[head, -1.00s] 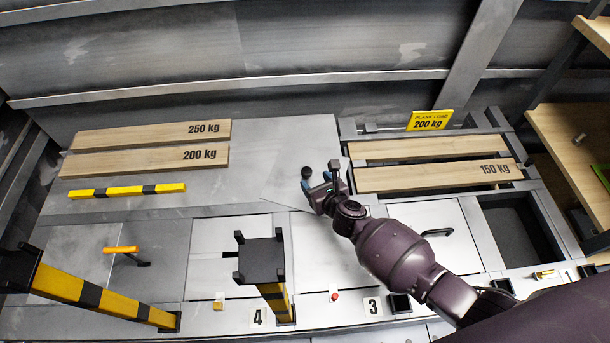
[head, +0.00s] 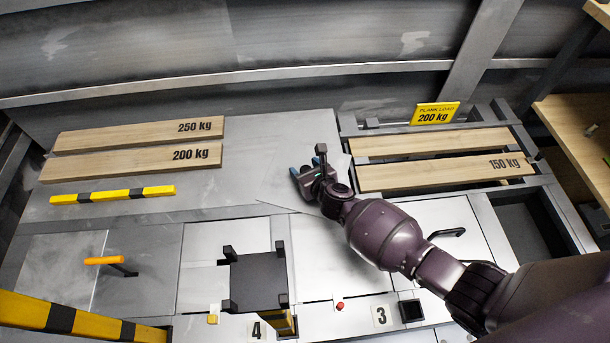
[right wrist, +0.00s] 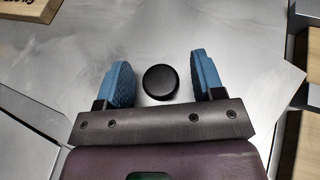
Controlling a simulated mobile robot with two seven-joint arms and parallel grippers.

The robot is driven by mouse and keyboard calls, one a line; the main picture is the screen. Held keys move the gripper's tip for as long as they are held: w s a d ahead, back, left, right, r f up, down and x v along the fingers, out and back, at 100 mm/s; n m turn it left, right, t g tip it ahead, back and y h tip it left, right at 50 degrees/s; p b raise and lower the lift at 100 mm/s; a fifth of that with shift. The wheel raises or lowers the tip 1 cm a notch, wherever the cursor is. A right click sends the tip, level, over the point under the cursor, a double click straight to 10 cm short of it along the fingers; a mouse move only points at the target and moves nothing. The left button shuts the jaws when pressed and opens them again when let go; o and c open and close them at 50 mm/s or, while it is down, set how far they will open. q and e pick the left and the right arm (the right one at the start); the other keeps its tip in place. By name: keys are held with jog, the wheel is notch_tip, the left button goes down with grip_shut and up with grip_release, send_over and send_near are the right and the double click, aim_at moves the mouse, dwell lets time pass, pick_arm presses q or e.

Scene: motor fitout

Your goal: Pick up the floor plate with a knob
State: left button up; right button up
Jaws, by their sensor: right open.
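The floor plate (head: 270,150) is a flat pale metal sheet lying on the grey deck in the middle of the head view. Its black round knob (right wrist: 161,82) shows in the right wrist view. My right gripper (head: 302,174) is over the plate, open, with blue finger pads. In the right wrist view the knob lies between the open fingers (right wrist: 160,70), with a gap on each side. The knob is hidden by the gripper in the head view. My left gripper is not in view.
Planks marked 250 kg (head: 140,134) and 200 kg (head: 130,161) lie left, beside a yellow-black bar (head: 112,194). More planks (head: 445,174) span an opening at right, by a yellow sign (head: 434,113). A dark-topped post (head: 258,282) and a striped beam (head: 80,320) stand in front.

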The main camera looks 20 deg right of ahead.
jog(key=c, duration=1.1)
jog(key=shift+r, duration=0.1)
grip_shut()
jog(key=shift+w, duration=0.1)
